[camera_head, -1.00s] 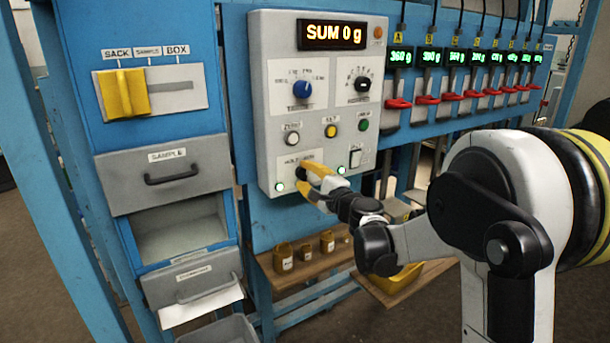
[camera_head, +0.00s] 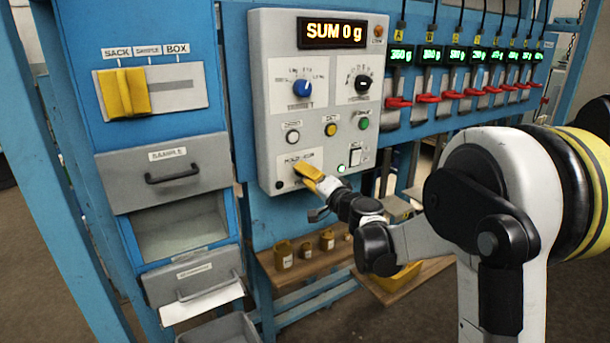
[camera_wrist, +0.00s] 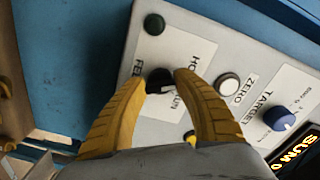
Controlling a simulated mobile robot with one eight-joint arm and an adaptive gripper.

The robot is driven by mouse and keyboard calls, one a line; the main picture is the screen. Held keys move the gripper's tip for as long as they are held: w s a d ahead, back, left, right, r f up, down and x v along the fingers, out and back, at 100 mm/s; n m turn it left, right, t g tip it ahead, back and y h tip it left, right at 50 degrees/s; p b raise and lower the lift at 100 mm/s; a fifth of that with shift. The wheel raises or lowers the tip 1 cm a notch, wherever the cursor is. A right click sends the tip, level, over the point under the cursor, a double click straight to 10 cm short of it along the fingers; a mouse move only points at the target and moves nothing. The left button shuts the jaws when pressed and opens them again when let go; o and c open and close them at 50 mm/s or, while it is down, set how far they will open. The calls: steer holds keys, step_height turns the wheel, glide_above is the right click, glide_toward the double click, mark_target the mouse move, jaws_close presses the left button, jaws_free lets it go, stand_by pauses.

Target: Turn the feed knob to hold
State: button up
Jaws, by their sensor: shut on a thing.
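The feed knob (camera_wrist: 158,79) is a small black knob low on the grey control panel (camera_head: 262,75). In the wrist view it sits between the two yellow fingertips, with the words HOLD and RUN partly visible beside it. My gripper (camera_wrist: 163,76) is shut on the knob. In the head view my gripper (camera_head: 307,172) reaches the panel from the lower right, its fingers rolled, and they hide the knob there. Which word the knob's pointer faces cannot be told.
The ZERO button (camera_head: 292,136), yellow button (camera_head: 331,129), green button (camera_head: 363,124) and blue TARGET knob (camera_head: 302,88) are above my gripper. A small rocker switch (camera_head: 356,157) is close to its right.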

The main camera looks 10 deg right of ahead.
stand_by(0.3)
steer(key=o, duration=1.2)
steer(key=shift+c, duration=0.2)
steer(key=v, duration=1.2)
